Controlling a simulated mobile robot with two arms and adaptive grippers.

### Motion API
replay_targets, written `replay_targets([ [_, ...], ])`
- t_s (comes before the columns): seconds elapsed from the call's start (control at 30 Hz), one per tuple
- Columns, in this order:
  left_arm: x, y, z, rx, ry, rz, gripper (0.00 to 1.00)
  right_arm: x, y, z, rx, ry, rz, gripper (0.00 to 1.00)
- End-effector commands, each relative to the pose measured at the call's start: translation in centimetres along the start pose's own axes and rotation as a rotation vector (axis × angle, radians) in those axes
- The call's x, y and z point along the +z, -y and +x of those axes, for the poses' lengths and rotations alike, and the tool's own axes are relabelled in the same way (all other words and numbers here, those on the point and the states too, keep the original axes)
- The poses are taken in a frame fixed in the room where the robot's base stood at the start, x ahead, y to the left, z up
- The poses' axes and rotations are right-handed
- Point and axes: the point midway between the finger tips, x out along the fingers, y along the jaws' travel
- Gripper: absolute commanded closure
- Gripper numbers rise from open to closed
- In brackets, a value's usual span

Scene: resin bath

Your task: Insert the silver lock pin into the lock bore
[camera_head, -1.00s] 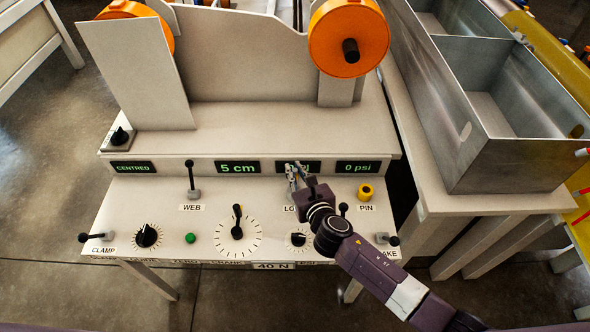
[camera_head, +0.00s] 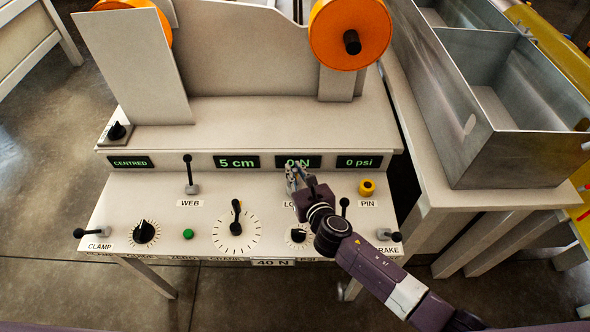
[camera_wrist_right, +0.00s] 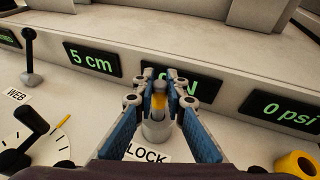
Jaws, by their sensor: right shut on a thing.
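My right gripper (camera_head: 296,176) is over the LOCK spot of the sloped control panel. In the right wrist view its blue-padded fingers (camera_wrist_right: 160,88) are shut on a small piece with a yellow band, which I take to be the lock pin (camera_wrist_right: 160,101). A pale grey cylinder (camera_wrist_right: 157,130) stands below it, just behind the LOCK label, in line with the pin. The fingers hide much of the pin, and I cannot tell how far it sits in the bore. A yellow ring (camera_head: 366,187) with a dark centre sits above the PIN label. My left gripper is not in view.
The panel (camera_head: 210,215) carries a WEB lever (camera_head: 189,172), a CLAMP lever (camera_head: 92,232), dials and a green button (camera_head: 188,234). A black lever (camera_head: 344,206) stands close to my right wrist. Displays line the back edge. A metal bin (camera_head: 470,125) stands at the right.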

Motion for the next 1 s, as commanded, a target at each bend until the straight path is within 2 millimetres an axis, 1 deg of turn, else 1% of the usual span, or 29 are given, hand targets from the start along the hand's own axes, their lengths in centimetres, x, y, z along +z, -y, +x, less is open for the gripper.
replay_targets([
  [0.13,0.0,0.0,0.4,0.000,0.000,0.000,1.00,-0.4,0.0,0.2,0.001,0.002,0.000,1.00],
  [0.17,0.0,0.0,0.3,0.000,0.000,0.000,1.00,-0.3,0.0,0.1,0.001,0.002,0.000,0.86],
  [0.33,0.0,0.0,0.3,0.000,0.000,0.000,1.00,-0.2,0.0,0.1,0.001,0.001,0.000,0.68],
  [0.6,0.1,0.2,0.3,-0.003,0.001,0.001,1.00,-0.4,0.0,0.1,0.000,-0.001,0.000,0.68],
  [0.73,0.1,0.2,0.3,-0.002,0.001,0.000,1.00,-0.4,0.0,-0.4,0.000,-0.001,-0.001,0.68],
  [0.87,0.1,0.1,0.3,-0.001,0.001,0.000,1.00,-0.5,0.0,-1.9,0.001,0.000,-0.002,0.68],
  [1.0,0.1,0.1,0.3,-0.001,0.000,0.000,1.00,-0.4,0.0,-4.3,0.001,0.000,-0.002,0.68],
])
